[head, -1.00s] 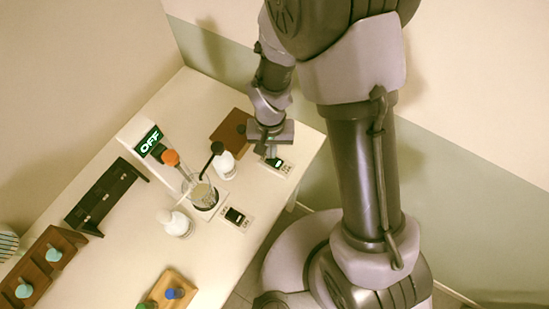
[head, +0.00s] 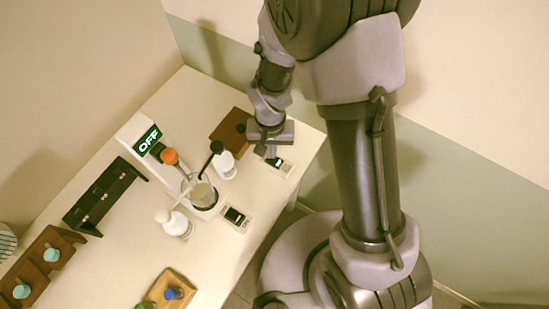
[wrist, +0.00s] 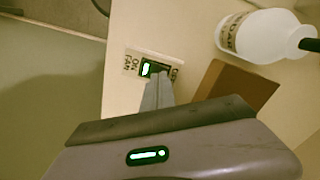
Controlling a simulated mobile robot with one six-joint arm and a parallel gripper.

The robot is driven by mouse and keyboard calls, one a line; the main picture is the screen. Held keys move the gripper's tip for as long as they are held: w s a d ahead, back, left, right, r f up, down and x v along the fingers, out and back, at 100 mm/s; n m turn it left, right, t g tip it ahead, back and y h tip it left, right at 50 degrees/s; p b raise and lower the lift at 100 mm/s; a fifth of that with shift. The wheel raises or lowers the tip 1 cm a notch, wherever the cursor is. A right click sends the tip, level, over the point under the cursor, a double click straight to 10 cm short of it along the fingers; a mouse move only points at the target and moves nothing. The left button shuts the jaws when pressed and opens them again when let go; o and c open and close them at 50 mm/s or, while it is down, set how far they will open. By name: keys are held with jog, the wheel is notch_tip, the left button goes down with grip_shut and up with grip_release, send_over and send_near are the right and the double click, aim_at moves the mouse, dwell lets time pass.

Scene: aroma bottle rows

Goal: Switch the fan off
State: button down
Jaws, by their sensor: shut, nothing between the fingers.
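The fan switch (wrist: 146,69) is a black rocker on a pale plate, with a green lit part towards the ON lettering. The plate reads ON, FAN and, partly covered, what seems to be OFF. In the head view the switch plate (head: 280,167) lies near the table's right corner. My gripper (wrist: 157,86) is shut and empty, its fingertips at the switch and covering part of its OFF side. I cannot tell whether they touch it. In the head view my gripper (head: 269,152) sits just above and left of the switch plate.
A second switch (head: 235,215) lies nearer the front edge. A brown board (head: 228,130) and a white bottle with a black top (head: 224,164) stand close left of my gripper. A glass beaker (head: 203,195) and a display reading OFF (head: 149,139) are further left.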

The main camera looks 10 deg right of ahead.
jog(key=shift+f+b, duration=0.75)
jog(key=shift+f, duration=0.05)
jog(key=shift+r, duration=0.1)
jog(key=shift+r+p, duration=2.5)
jog(key=shift+r, duration=0.95)
